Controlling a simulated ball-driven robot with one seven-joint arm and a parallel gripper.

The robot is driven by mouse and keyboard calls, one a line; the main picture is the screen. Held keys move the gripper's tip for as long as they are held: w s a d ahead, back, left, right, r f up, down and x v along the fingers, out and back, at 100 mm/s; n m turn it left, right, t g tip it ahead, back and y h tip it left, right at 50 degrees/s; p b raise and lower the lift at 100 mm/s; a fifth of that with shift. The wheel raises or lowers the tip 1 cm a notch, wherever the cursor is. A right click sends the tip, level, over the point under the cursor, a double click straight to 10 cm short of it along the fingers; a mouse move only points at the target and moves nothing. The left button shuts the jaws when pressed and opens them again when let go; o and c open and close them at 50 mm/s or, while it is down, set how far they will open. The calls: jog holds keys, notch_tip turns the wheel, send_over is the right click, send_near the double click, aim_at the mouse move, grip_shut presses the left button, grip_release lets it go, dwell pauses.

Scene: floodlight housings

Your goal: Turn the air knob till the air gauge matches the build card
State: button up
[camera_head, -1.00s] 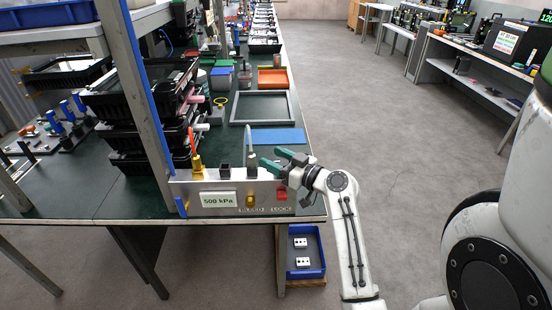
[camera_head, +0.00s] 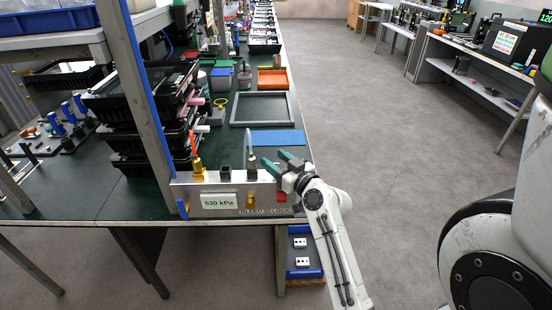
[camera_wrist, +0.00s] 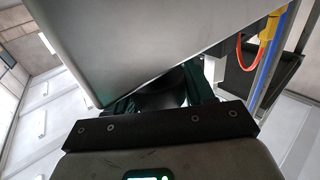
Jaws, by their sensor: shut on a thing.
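The air gauge (camera_head: 218,201) is a pale display on the front of a silver block (camera_head: 182,193) at the table's near edge; it reads 530 kPa. My gripper (camera_head: 280,163) is at the right end of this block, its green fingers pointing left. In the wrist view my gripper (camera_wrist: 163,92) is shut on a dark, rounded part (camera_wrist: 167,93) beside the big grey face of the block; this looks like the air knob, mostly hidden by fingers and block. I cannot make out a build card in either view.
A red LOCK part (camera_head: 282,197) and a brass BLEED part (camera_head: 250,201) sit on the block's front, close to my wrist. An orange-tipped brass fitting (camera_head: 196,160) stands on top. A blue mat (camera_head: 277,138) lies behind. The floor at right is clear.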

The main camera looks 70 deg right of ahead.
jog(key=shift+s+d+r+m+g+h+p, duration=0.1)
jog(key=shift+m+g+h+p, duration=0.4)
jog(key=shift+p, duration=0.65)
jog(key=shift+d+r+m+g+h+p, duration=0.1)
jog(key=shift+m+g+h+p, duration=0.4)
jog(key=shift+p, duration=1.1)
jog(key=shift+s+f+h+p, duration=0.1)
jog(key=shift+f+h+p, duration=0.15)
jog(key=shift+h+p, duration=0.35)
jog(key=o, duration=0.7)
jog(key=b+v, duration=0.2)
jog(key=v, duration=0.8)
jog(key=shift+s+a+r, duration=0.1)
jog(key=shift+s+a, duration=0.15)
jog(key=shift+s, duration=0.05)
